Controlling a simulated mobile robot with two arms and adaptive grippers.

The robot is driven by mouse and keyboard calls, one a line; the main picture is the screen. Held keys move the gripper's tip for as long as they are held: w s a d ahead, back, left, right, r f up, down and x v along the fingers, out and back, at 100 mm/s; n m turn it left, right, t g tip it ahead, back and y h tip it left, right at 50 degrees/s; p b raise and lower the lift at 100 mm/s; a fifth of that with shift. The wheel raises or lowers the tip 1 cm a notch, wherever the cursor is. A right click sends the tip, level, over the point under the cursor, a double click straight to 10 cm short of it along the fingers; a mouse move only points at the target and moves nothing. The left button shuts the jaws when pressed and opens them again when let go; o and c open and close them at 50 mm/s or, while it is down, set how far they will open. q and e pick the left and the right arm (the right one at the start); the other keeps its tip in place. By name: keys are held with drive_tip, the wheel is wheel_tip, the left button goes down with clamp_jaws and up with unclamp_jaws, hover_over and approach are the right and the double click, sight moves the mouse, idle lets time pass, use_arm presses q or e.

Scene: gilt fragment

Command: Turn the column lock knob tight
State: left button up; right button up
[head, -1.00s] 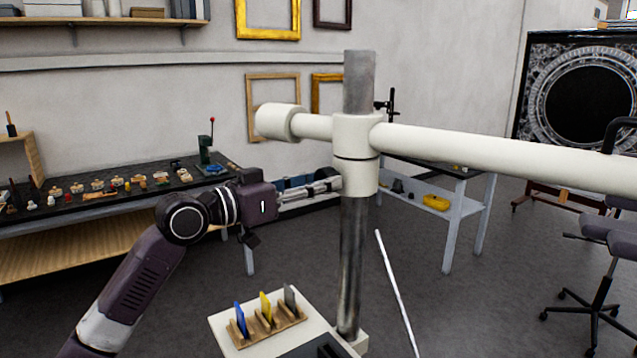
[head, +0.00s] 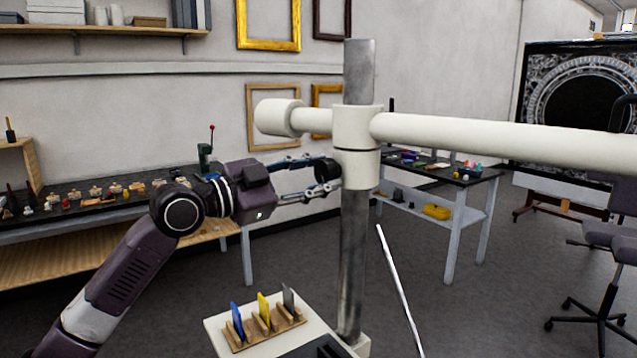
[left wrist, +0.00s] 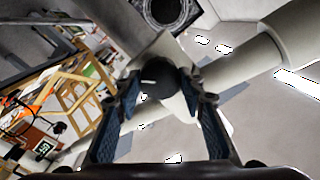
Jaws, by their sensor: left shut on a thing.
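The steel column (head: 353,262) stands upright, with a cream collar (head: 357,165) around it. A dark round lock knob (head: 323,171) sits on the left side of the collar. My left gripper (head: 325,178) comes in from the left and is shut on the knob, one finger above the other. In the left wrist view the black knob (left wrist: 157,78) is between the two blue-padded fingers of the left gripper (left wrist: 159,88). The fingers partly cover the knob in the head view. My right gripper is not in view.
A cream horizontal boom (head: 480,137) runs from the column to the right. Below stands a pale base with a wooden rack (head: 264,328) of coloured cards. A white rod (head: 397,285) leans beside the column. A bench with small parts (head: 100,200) stands at the left.

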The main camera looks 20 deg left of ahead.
use_arm(q)
drive_tip(key=m+b, duration=0.1)
drive_tip(key=m, duration=0.2)
drive_tip(key=shift+f+m, duration=0.15)
drive_tip(key=shift+m, duration=0.25)
drive_tip(key=shift+m+b, duration=0.85)
drive_tip(key=shift+m, duration=0.75)
drive_tip(key=o, duration=1.2)
drive_tip(key=shift+c, duration=0.2)
drive_tip(key=v, duration=1.2)
drive_tip(key=shift+a, duration=0.15)
drive_tip(key=shift+f, duration=0.15)
